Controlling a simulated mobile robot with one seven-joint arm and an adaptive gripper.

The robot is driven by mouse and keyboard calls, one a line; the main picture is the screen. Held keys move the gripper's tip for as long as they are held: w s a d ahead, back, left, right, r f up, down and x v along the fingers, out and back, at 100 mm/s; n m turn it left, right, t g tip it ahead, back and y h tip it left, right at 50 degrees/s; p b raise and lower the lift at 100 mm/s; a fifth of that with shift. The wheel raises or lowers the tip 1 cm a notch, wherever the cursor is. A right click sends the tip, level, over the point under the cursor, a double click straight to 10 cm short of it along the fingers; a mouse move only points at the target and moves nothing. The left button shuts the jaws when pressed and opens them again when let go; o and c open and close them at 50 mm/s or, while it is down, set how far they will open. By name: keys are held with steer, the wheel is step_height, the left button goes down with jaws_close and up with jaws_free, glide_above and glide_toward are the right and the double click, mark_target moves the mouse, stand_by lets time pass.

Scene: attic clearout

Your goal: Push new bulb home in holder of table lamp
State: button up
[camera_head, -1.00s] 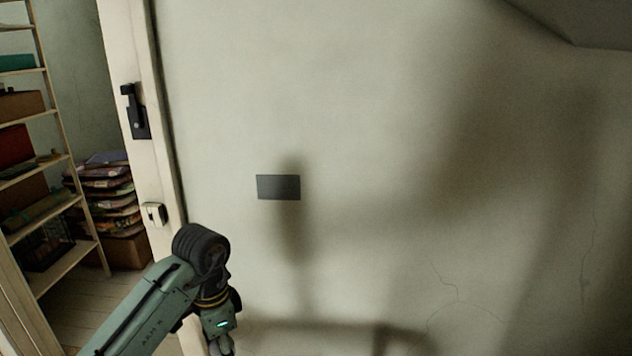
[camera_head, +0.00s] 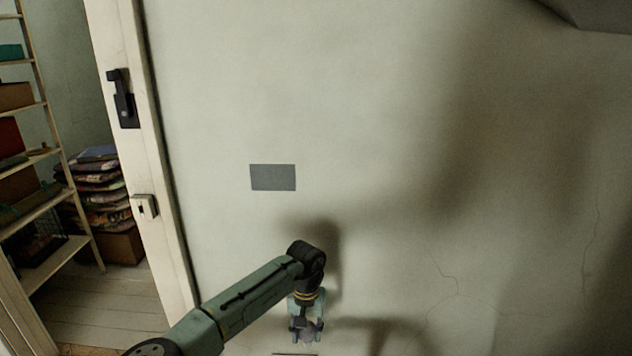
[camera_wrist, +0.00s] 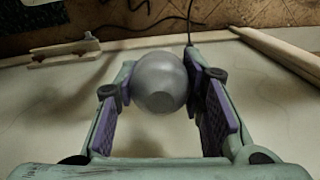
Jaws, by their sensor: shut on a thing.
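A round grey bulb (camera_wrist: 160,80) is between the purple-padded fingers of my gripper (camera_wrist: 158,70) in the wrist view. My gripper is shut on it. In the head view my gripper (camera_head: 307,328) points down near the bottom edge, in front of the pale wall, with the bulb (camera_head: 310,334) low between its fingers. I cannot make out the table lamp or its holder in either view. What lies directly beyond the bulb is hidden by it in the wrist view.
A pale wall with a grey plate (camera_head: 273,177) stands behind my arm. A doorway at left shows shelves (camera_head: 40,207) and a stack of folded things (camera_head: 103,190). The wrist view shows a dark cord (camera_wrist: 150,22) and a pale wooden bar (camera_wrist: 280,52).

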steer(key=shift+n, duration=0.8)
steer(key=w+d+f, duration=0.2)
steer(key=f, duration=0.1)
steer(key=shift+d, duration=0.15)
